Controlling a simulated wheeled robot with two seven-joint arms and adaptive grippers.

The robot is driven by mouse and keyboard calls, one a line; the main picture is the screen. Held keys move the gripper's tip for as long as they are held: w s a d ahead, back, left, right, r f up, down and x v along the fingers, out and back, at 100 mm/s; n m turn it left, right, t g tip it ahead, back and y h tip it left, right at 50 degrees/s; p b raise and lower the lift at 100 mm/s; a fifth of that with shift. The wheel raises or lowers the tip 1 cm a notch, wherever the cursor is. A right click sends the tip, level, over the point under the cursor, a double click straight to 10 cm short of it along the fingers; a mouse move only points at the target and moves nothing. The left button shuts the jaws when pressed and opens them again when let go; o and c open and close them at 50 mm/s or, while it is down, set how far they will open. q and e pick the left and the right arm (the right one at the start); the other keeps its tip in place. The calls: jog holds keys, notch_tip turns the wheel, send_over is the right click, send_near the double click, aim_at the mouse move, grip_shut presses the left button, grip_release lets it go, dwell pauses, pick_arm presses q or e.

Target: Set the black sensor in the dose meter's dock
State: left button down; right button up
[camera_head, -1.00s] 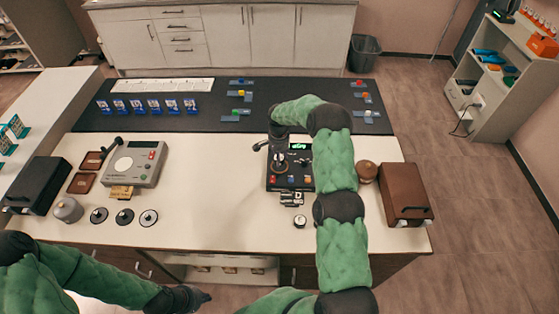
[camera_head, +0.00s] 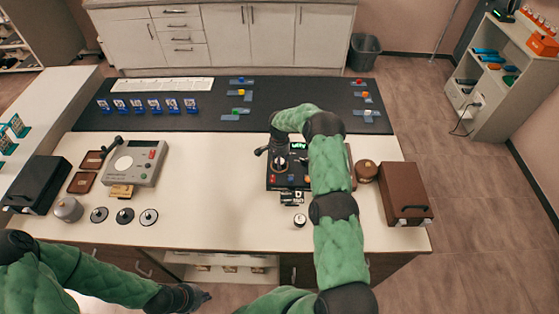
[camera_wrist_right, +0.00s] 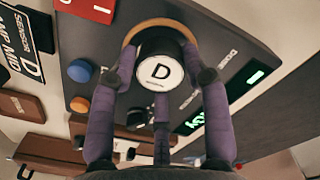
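The black sensor (camera_wrist_right: 160,72), with a white face marked D, sits at a tan ring on the dose meter (camera_wrist_right: 92,52) in the right wrist view. My right gripper (camera_wrist_right: 158,85) has its purple fingers close around the sensor's sides and appears shut on it. The ring's far edge shows past the sensor; the seat underneath is hidden. In the head view the dark dose meter (camera_head: 285,182) has a lit green display, and my right arm covers part of it. My left gripper (camera_head: 188,297) is low in the head view, away from the sensor; its fingers are unclear.
A small round piece (camera_head: 299,220) lies in front of the meter. A brown case (camera_head: 405,192) and a brown round object (camera_head: 367,171) stand to its right. A grey meter (camera_head: 135,163) and several discs are at the left. The middle of the white table (camera_head: 215,190) is clear.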

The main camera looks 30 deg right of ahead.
jog(key=o, duration=0.4)
jog(key=shift+c, duration=0.2)
